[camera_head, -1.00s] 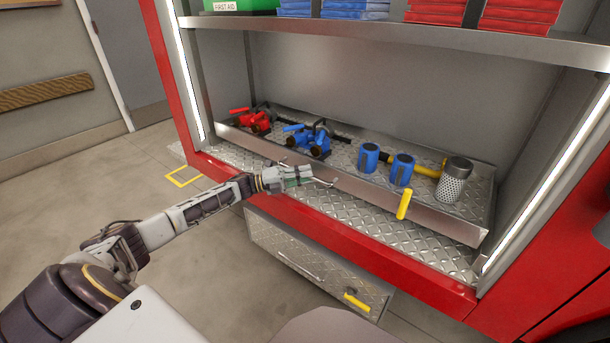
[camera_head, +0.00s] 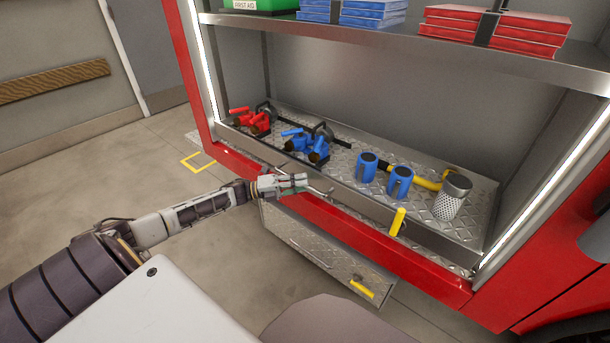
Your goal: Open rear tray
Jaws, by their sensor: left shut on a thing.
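The rear tray (camera_head: 375,206) is a metal diamond-plate tray on the compartment floor, with a low front lip and a yellow latch (camera_head: 398,222) toward its right end. It stands partly slid forward, its lip close to the red compartment sill. My left gripper (camera_head: 303,183) is at the tray's front, shut on a thin metal handle (camera_head: 322,190) there. The fingers hide part of the handle. My right gripper is out of view.
Red valves (camera_head: 250,121), blue valves (camera_head: 308,146), two blue nozzles (camera_head: 400,183) and a metal strainer (camera_head: 453,197) ride on the tray. A shelf (camera_head: 400,40) hangs above. A lower drawer (camera_head: 320,258) with a yellow latch (camera_head: 362,288) sits beneath the sill.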

